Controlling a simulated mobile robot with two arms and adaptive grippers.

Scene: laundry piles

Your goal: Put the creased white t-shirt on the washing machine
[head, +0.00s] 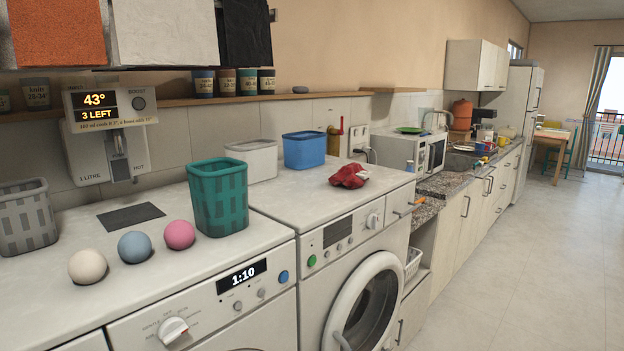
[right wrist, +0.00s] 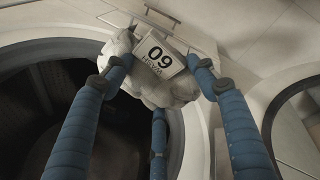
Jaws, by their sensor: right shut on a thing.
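A bunched, creased white cloth (right wrist: 125,45) shows in the right wrist view, with a pale tag (right wrist: 160,58) printed upside down with a number. My right gripper (right wrist: 160,78) has its blue fingers closed around the cloth, in front of a machine with a dark round opening. The cloth's full shape is hidden in folds, and it is not visible in the head view. Two white front-loading machines stand side by side in the head view: the left one (head: 90,240) with a 1:10 display, the right one (head: 300,205) with a round door. My left gripper is not in view.
A crumpled red cloth (head: 348,176) lies on the right machine's top. A teal basket (head: 218,197), three balls (head: 135,247) and a grey basket (head: 27,217) occupy the left machine's top. Blue (head: 305,150) and white (head: 252,160) tubs stand behind. The right machine's front top is clear.

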